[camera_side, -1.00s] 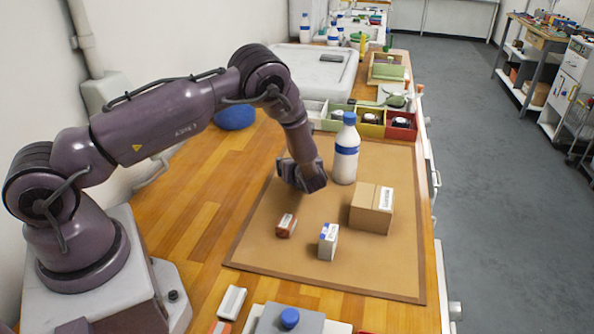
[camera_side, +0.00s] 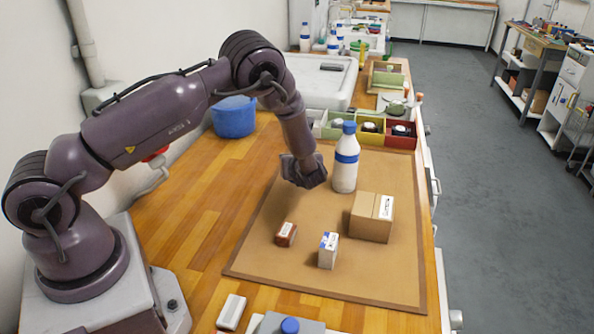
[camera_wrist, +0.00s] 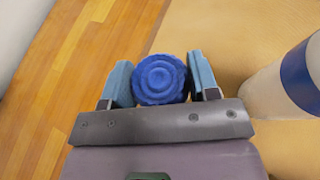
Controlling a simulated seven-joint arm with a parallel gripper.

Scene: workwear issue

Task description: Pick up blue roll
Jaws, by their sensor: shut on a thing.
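My gripper (camera_side: 304,172) is over the far left part of the brown mat (camera_side: 262,258), to the left of a white bottle. In the wrist view its two blue-grey fingers stand on either side of the blue roll (camera_wrist: 160,79), which shows as a round, ridged blue end between them. My gripper is shut on the blue roll. In the side view the roll is hidden by the gripper. I cannot tell exactly how far the gripper is above the mat.
The white bottle (camera_side: 344,175) with a blue band stands close to the gripper's right. A cardboard box (camera_side: 368,222), a small white carton (camera_side: 328,252) and a small reddish-brown box (camera_side: 286,234) are nearer on the mat. Coloured bins (camera_side: 401,138) stand behind.

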